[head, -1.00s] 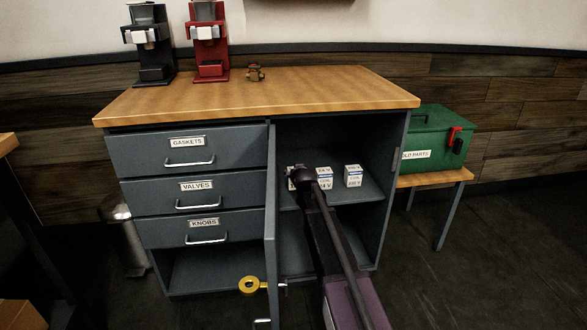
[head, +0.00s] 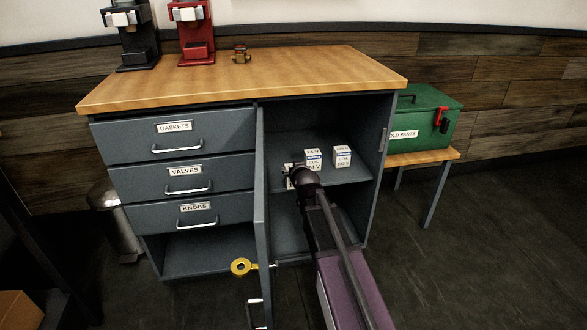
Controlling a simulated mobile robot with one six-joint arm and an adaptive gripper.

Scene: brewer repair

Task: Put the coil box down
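A white coil box (head: 290,183) shows at the end of my gripper (head: 294,171), in the opening of the grey cabinet's right compartment. My gripper appears shut on it; the wrist hides most of the fingers and part of the box. Two more white coil boxes stand upright on the inner shelf (head: 352,175) behind: one in the middle (head: 313,156) and one at the right (head: 342,157). The held box is left of and lower in the picture than these two. Whether it touches the shelf edge cannot be told.
Drawers (head: 185,180) are at left. A green old parts box (head: 425,120) sits on a side table (head: 430,157). The wooden top (head: 250,80) has a clear middle.

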